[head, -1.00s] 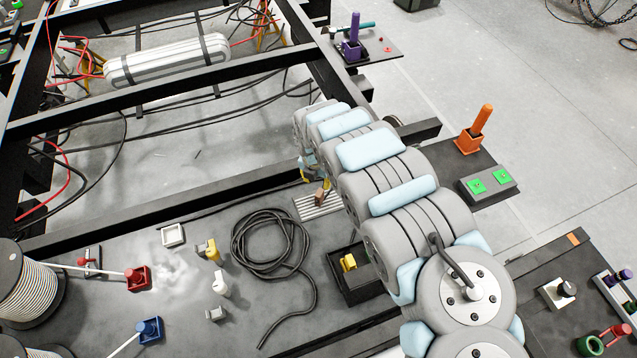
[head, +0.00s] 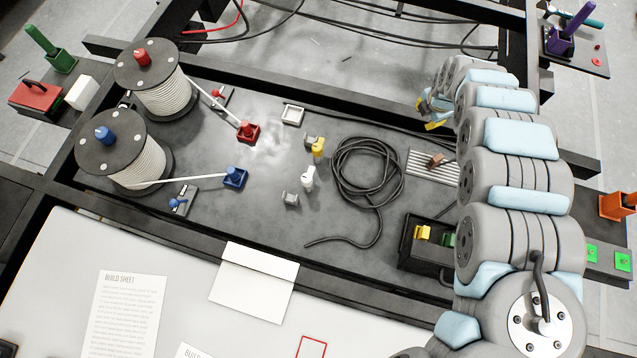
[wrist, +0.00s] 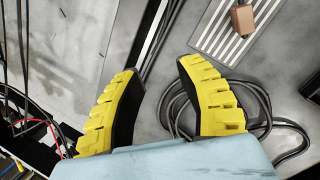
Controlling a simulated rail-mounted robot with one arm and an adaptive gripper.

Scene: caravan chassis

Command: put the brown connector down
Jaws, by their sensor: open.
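The brown connector (head: 436,160) lies on a light ribbed plate (head: 420,168) on the dark work surface, right of the coiled black cable. The wrist view also shows the brown connector (wrist: 242,18) near the top right, on the ribbed plate (wrist: 222,40). My gripper (head: 432,112) is up and to the left of my arm in the head view, just beyond the connector and apart from it. In the wrist view my gripper (wrist: 155,85) has its yellow ribbed fingers spread wide, with nothing between them.
The coiled black cable (head: 367,172) lies left of the plate. A black bin (head: 408,246) with yellow and green connectors stands in front. White and yellow connectors, two cable spools (head: 150,75) and a blue block (head: 235,177) stand further left. Dark frame beams border the surface.

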